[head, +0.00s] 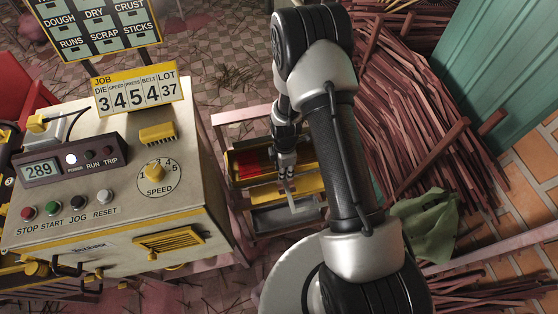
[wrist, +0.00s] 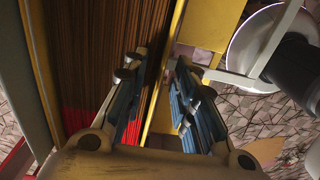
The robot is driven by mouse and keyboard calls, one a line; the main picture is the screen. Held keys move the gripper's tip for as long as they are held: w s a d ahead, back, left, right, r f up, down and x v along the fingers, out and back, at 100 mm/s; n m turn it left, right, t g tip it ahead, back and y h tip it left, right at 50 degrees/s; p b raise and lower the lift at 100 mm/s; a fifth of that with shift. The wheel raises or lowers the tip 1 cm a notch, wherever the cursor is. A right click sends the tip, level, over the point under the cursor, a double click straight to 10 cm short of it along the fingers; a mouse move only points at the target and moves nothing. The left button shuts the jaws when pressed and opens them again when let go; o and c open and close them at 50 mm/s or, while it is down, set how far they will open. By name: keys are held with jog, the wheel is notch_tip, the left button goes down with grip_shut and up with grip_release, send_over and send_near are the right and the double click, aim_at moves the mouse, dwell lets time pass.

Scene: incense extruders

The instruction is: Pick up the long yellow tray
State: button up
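A long yellow tray (head: 311,179) lies on a low stand right of the machine, partly hidden by my arm and gripper. In the wrist view the yellow-walled tray (wrist: 37,75) holds a bed of thin brown sticks (wrist: 112,30) with a red area at its near part. My gripper (head: 287,170) is over the tray. In the wrist view my gripper (wrist: 158,92) is open, with one finger over the sticks and the other beyond the right yellow wall. That wall runs between the fingers; I cannot tell whether they touch it.
A grey tray (head: 272,219) sits at the stand's near side. The control machine (head: 100,205) stands close on the left. Piles of brown sticks (head: 400,120) and a green cloth (head: 428,222) lie on the right.

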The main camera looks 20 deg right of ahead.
jog(key=shift+f, duration=0.55)
jog(key=shift+c, duration=0.3)
grip_shut()
jog(key=shift+r, duration=0.1)
